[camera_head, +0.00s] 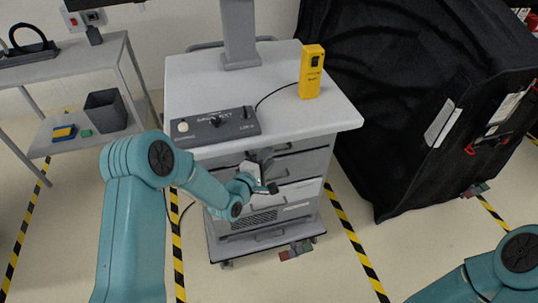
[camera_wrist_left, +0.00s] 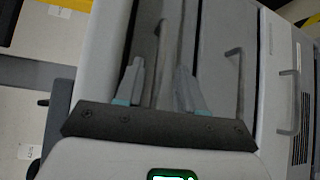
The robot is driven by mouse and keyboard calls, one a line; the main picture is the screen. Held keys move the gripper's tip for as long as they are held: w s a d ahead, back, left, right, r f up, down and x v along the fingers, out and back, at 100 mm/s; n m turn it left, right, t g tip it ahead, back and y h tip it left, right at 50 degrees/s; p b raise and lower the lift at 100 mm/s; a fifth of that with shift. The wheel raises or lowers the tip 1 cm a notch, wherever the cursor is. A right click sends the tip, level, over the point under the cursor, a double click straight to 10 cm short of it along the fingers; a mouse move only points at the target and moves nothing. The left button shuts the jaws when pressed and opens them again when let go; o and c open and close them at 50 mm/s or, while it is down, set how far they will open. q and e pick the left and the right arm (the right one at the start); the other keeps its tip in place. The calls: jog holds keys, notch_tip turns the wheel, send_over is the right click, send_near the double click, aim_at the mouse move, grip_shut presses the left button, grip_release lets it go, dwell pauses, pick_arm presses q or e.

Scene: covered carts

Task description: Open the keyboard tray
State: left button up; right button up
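The grey cart (camera_head: 190,85) stands in front of me, with a stack of drawers and trays below its white top. The keyboard tray appears to be the upper front panel (camera_head: 300,142) just under the top; it looks shut, but my arm hides part of it. My left gripper (camera_head: 266,172) is at this upper front. In the left wrist view the fingers (camera_wrist_left: 160,88) are apart, with a bar-like handle (camera_wrist_left: 163,60) seen between them. I cannot tell whether they touch it. My right gripper is out of view.
A black control box (camera_head: 215,126) and a yellow device (camera_head: 311,72) stand on the cart top. A black covered cart (camera_head: 400,110) is at the right. A side table (camera_head: 100,60) with a dark bin (camera_head: 106,110) is at the left. Lower drawer handles (camera_wrist_left: 238,75) show nearby.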

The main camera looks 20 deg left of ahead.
pick_arm(q)
jog(key=shift+w+d, duration=0.1)
jog(key=shift+w, duration=0.45)
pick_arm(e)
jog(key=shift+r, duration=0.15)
pick_arm(q)
jog(key=shift+f, duration=0.1)
grip_shut()
